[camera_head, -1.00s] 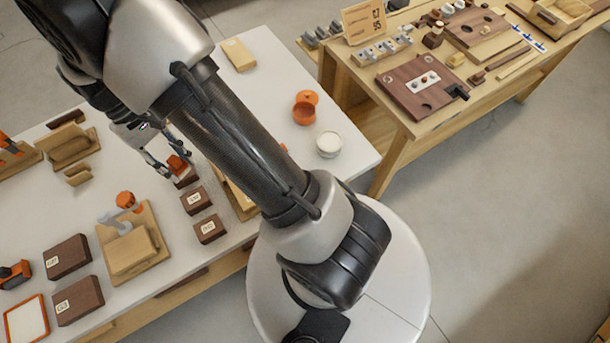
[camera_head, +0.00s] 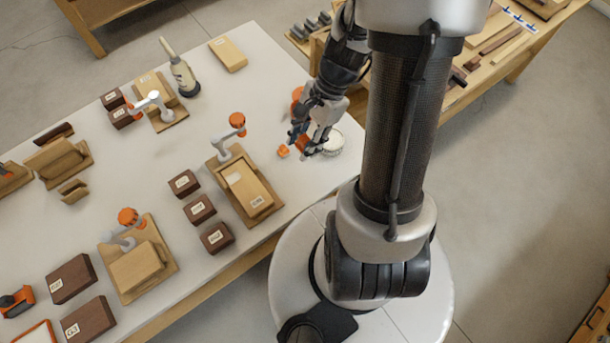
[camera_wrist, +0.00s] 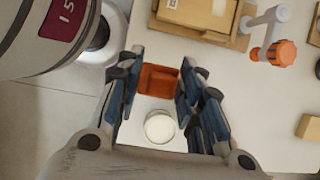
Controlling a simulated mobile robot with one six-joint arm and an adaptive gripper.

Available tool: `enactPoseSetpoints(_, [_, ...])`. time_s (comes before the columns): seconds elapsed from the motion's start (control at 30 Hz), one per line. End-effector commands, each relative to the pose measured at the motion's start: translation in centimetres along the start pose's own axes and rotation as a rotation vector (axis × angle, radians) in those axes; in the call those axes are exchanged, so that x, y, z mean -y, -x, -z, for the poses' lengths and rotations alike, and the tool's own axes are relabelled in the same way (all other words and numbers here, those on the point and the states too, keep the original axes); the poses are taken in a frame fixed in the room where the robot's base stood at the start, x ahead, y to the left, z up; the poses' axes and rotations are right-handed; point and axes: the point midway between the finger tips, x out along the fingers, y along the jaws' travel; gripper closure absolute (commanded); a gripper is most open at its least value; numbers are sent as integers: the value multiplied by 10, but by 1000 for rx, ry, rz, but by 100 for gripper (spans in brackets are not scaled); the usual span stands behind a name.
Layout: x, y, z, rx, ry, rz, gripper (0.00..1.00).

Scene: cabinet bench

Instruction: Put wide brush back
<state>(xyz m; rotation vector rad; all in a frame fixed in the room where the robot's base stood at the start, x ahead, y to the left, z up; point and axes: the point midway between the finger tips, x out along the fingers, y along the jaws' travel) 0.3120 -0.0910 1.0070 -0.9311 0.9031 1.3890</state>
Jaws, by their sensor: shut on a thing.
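My gripper (camera_head: 304,148) is at the right end of the white table. In the wrist view, its fingers (camera_wrist: 157,92) are closed around a flat orange piece (camera_wrist: 159,79). The orange piece also shows beside the fingertips in the head view (camera_head: 283,151). It may be the wide brush, but I see no bristles and cannot tell. It appears to be held above the table. A round white-filled bowl (camera_head: 334,143) is right beside the gripper in the head view. It lies below the fingers in the wrist view (camera_wrist: 159,127).
A wooden board with a clamp (camera_head: 259,211) and several dark labelled blocks (camera_head: 201,208) stand left of the gripper. A second bench (camera_head: 520,68) stands at the right.

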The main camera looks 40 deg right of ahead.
Motion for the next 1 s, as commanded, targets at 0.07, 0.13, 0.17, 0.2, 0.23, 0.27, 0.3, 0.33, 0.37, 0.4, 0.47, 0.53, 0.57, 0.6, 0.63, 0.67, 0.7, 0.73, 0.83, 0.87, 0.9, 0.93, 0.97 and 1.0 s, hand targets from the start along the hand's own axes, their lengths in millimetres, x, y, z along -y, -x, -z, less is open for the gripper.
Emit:
enactPoseSetpoints(0.07, [-1, -26, 10, 4, 0, -6, 85])
enactPoseSetpoints(0.13, [-1, -44, 17, 3, 2, -7, 85])
enactPoseSetpoints(0.17, [-1, -52, 21, 3, 1, -6, 85])
enactPoseSetpoints(0.2, [-1, -62, 25, 3, 3, -7, 85])
enactPoseSetpoints(0.23, [-1, -70, 28, 2, 3, -8, 85])
enactPoseSetpoints(0.27, [-1, -77, 31, 2, 3, -6, 85])
enactPoseSetpoints(0.3, [-1, -87, 35, 3, 4, -7, 85])
enactPoseSetpoints(0.33, [-1, -93, 38, 1, 4, -7, 85])
enactPoseSetpoints(0.37, [-1, -100, 40, 2, 5, -6, 85])
enactPoseSetpoints(0.4, [-1, -107, 44, 2, 5, -6, 85])
enactPoseSetpoints(0.47, [-1, -116, 47, 1, 6, -6, 85])
enactPoseSetpoints(0.53, [0, -122, 50, 0, 7, -4, 85])
enactPoseSetpoints(0.57, [0, -124, 51, 0, 8, -4, 85])
enactPoseSetpoints(0.6, [0, -125, 52, 0, 9, -4, 85])
enactPoseSetpoints(0.63, [0, -126, 52, 0, 9, -4, 85])
enactPoseSetpoints(0.67, [0, -128, 53, 0, 8, -4, 85])
enactPoseSetpoints(0.7, [0, -130, 54, 0, 8, -4, 85])
enactPoseSetpoints(0.73, [0, -133, 55, 0, 7, -4, 85])
enactPoseSetpoints(0.83, [0, -147, 61, 0, 8, -5, 85])
enactPoseSetpoints(0.87, [-1, -152, 63, 1, 7, -6, 85])
enactPoseSetpoints(0.9, [0, -158, 65, 1, 7, -5, 85])
enactPoseSetpoints(0.93, [0, -162, 67, 0, 8, -5, 85])
enactPoseSetpoints(0.97, [0, -165, 68, 0, 8, -5, 85])
enactPoseSetpoints(1.0, [0, -166, 69, -1, 8, -5, 85])
